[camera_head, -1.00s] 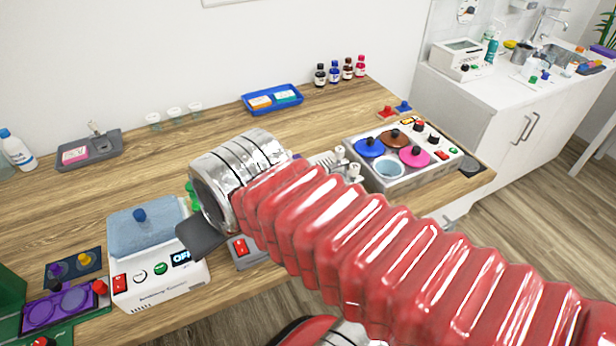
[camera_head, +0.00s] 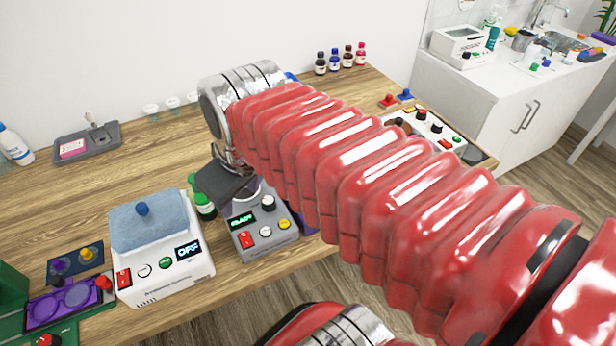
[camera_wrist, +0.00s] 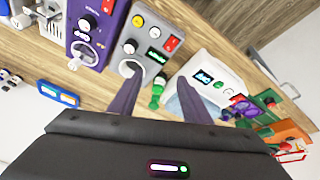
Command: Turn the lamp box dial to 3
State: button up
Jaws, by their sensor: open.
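No box is clearly marked as the lamp box, and I cannot tell which one it is. A grey box (camera_head: 262,240) with a lit green display, a red switch and white and yellow knobs stands near the front table edge; it also shows in the wrist view (camera_wrist: 128,48). A purple box (camera_wrist: 101,24) with a black dial (camera_wrist: 88,22) stands beside it, mostly hidden by my arm in the head view. No dial position is readable.
A white balance (camera_head: 160,265) reading OFF and a green bottle (camera_head: 204,207) stand left of the grey box. A grey tray (camera_head: 108,139) lies further back. A panel box (camera_head: 440,130) stands at the right, partly behind my arm.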

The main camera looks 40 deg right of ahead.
jog(key=w+d+r+n+g, duration=0.1)
jog(key=d+n+g, duration=0.1)
jog(key=d, duration=0.7)
jog(key=w+d+n+g, duration=0.1)
jog(key=d+n, duration=0.3)
jog(key=d, duration=0.6)
jog(key=shift+w+d+r+n+g+y, duration=0.3)
jog(key=shift+w+r+g+y, duration=0.1)
jog(key=shift+g, duration=0.4)
jog(key=f, duration=1.4)
jog(key=shift+s+a, duration=0.15)
jog(key=shift+a, duration=0.1)
jog(key=shift+r, duration=0.1)
jog(key=shift+c, duration=0.5)
